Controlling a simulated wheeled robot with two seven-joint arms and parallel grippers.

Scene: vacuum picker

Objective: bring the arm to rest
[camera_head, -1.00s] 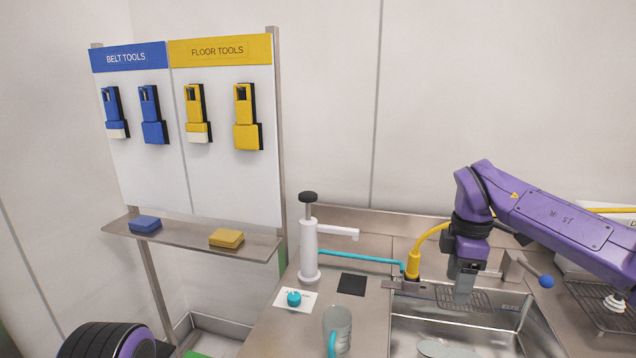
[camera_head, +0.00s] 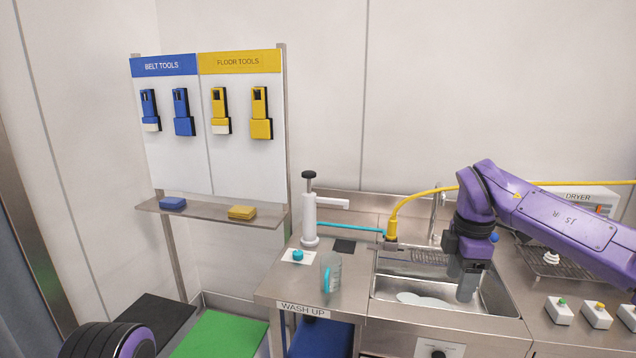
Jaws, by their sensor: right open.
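My right arm, purple, comes in from the right in the head view. Its gripper (camera_head: 467,285) points down over the steel sink (camera_head: 495,312), with its fingers in front of the basin. The jaws are open, and I see nothing held between them. The yellow nozzle (camera_head: 391,230) with its yellow hose stands at the sink's back left corner, apart from the gripper. A pale flat object (camera_head: 422,300) lies in the basin left of the fingers. My left gripper is not in view.
A clear jug (camera_head: 331,272) and white pump dispenser (camera_head: 309,215) stand on the counter left of the sink. A drying rack (camera_head: 548,262), dryer (camera_head: 580,200) and several button boxes (camera_head: 597,316) are at right. Tool board (camera_head: 215,160) hangs at left.

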